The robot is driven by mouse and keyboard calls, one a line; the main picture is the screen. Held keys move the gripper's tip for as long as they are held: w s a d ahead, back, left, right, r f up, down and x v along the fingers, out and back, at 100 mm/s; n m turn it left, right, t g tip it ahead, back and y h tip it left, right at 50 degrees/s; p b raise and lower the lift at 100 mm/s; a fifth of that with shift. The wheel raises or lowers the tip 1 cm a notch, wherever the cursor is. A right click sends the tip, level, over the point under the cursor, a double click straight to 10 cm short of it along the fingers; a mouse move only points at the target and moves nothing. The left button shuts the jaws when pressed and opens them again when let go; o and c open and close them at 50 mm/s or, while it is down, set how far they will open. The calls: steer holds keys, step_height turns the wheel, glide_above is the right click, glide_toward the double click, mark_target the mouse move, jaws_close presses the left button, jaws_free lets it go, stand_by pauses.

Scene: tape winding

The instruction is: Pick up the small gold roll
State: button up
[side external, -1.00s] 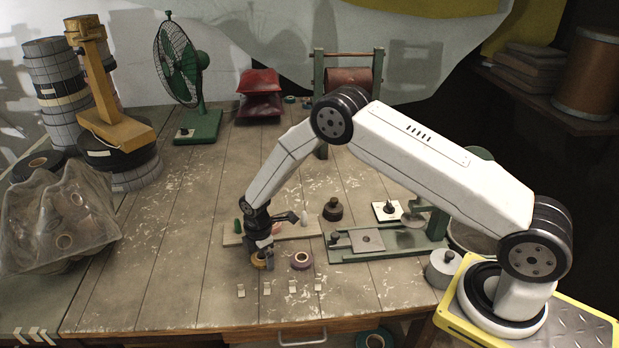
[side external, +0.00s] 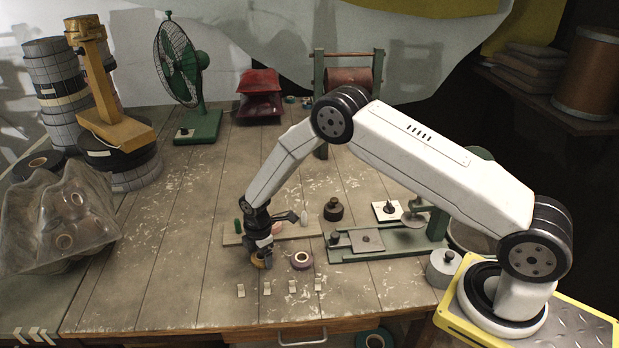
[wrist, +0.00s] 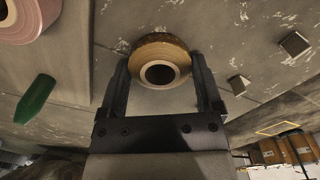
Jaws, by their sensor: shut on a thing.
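The small gold roll (wrist: 160,47) sits between the two fingertips of my gripper (wrist: 160,80) in the wrist view. The jaws are shut on its sides, and its dark core hole faces the camera. In the side view the gold roll (side external: 257,261) shows partly behind my gripper (side external: 263,258), low at the table's surface. I cannot tell whether it touches the table. A purple roll (side external: 301,260) lies flat on the table just right of my gripper.
Several small pale blocks (side external: 267,288) stand in a row in front. A board with a green peg (side external: 238,226) lies behind my gripper. A green-based fixture (side external: 388,245) stands to the right. A clear plastic bag (side external: 60,225) is at the left. The left table planks are clear.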

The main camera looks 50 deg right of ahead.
steer(key=shift+r, duration=0.75)
steer(key=s+r, duration=1.1)
steer(key=s, duration=0.3)
steer(key=shift+d+r, duration=0.15)
steer(key=shift+d, duration=0.25)
steer(key=shift+d, duration=0.15)
steer(key=s+d+f, duration=0.1)
steer(key=d, duration=0.5)
steer(key=s+d+f, duration=0.1)
steer(key=d+f, duration=0.1)
steer(key=d, duration=0.5)
steer(key=s+d+f, duration=0.1)
steer(key=d, duration=0.5)
steer(key=shift+s+d+f, duration=0.15)
steer(key=shift+s+d, duration=0.2)
steer(key=shift+s, duration=0.05)
steer(key=shift+s+d+f, duration=0.15)
steer(key=shift+s+d, duration=0.15)
steer(key=shift+d, duration=0.3)
steer(key=shift+f, duration=0.15)
